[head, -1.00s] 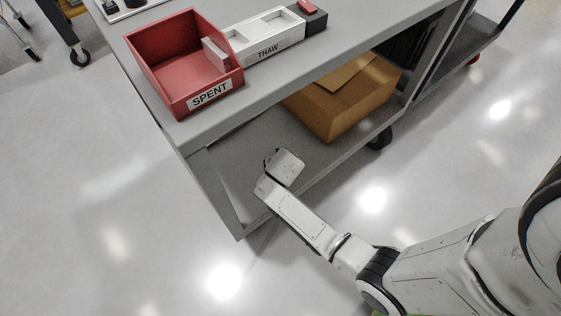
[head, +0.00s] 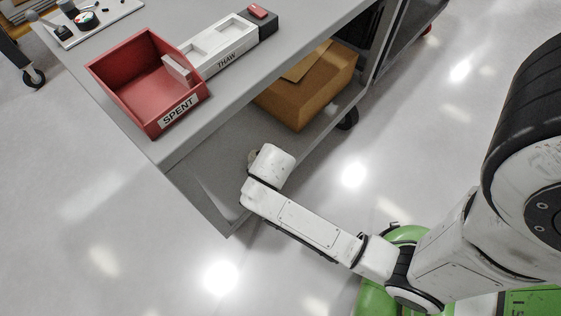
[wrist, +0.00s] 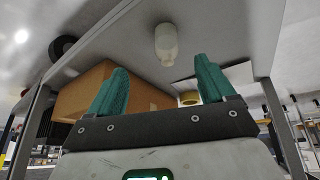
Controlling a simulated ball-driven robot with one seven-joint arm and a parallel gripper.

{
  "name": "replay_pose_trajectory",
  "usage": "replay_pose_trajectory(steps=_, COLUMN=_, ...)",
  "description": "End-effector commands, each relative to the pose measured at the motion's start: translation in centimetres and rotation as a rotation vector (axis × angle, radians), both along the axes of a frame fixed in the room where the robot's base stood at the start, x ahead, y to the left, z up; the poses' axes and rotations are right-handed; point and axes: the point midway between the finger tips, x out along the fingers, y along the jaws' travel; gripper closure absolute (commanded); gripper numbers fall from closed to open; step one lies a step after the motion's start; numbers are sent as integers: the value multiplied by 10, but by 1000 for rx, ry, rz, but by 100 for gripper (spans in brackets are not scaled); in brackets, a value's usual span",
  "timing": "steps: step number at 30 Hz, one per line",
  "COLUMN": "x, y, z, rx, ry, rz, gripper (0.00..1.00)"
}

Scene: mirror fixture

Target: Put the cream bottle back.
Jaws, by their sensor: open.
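The cream bottle (wrist: 166,42) shows in the wrist view, where the picture is upside down. It stands on the grey lower shelf (wrist: 120,48) of the cart, its narrow neck toward the bottom of the picture. My gripper (wrist: 162,66) is open, with its two teal fingers apart and nothing between them. The bottle is beyond the fingertips, roughly centred between them and apart from them. In the head view my wrist (head: 274,165) is at the lower shelf's open side and hides the fingers.
A cardboard box (head: 308,92) sits on the lower shelf. The cart top (head: 135,118) above holds a red SPENT bin (head: 120,72) and a white THAW tray (head: 228,55).

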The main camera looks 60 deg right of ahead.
Motion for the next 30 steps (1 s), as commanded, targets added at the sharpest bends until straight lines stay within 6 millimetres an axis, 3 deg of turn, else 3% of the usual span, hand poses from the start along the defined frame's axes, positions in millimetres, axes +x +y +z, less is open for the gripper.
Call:
replay_pose_trajectory(steps=6, x=-74, y=38, z=37, rx=115, ry=222, rz=380, gripper=17)
replay_pose_trajectory(steps=12, x=-111, y=55, z=61, rx=169, ry=313, rz=625, gripper=17)
replay_pose_trajectory(steps=23, x=-114, y=57, z=63, rx=174, ry=322, rz=652, gripper=17)
replay_pose_trajectory(steps=30, x=-114, y=56, z=95, rx=173, ry=322, rz=651, gripper=17)
